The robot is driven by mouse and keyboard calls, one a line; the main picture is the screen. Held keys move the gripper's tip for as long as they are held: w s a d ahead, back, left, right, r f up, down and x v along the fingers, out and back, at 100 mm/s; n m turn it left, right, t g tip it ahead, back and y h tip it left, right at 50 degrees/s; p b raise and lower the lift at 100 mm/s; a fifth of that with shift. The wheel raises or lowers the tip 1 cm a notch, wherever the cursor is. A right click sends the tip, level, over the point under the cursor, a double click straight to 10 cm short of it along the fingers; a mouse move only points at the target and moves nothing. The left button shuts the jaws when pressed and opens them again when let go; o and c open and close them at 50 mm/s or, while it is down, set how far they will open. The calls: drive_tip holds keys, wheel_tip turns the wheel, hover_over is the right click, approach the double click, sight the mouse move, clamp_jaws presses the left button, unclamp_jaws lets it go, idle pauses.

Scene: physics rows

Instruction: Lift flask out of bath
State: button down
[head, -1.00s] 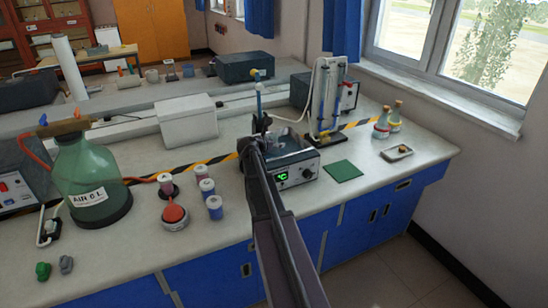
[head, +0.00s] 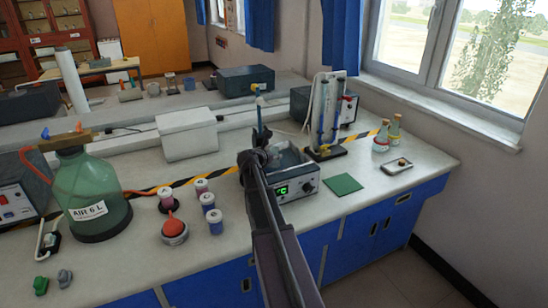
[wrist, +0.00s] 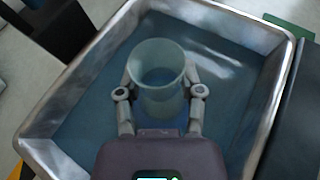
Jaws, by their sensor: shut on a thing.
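The bath (head: 309,172) is a metal-walled basin with a control panel and a green display, standing on the bench. In the wrist view its rim (wrist: 70,95) surrounds bluish water. The flask (wrist: 157,78) shows there as a pale, translucent vessel with a round open mouth, seen from above. My gripper (wrist: 159,92) is shut on the flask, with one finger on each side of it. The flask is over the basin; I cannot tell how deep its lower part sits. In the head view my arm hides the gripper and the flask.
A green mat (head: 343,184) lies right of the bath, with a small tray (head: 397,166) and bottles (head: 387,136) beyond. A glass apparatus on a stand (head: 326,117) is behind the bath. Several lidded jars (head: 207,201) and a large green bottle (head: 92,190) stand left.

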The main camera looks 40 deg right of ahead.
drive_tip(key=shift+r+p, duration=4.55)
drive_tip(key=shift+r, duration=0.2)
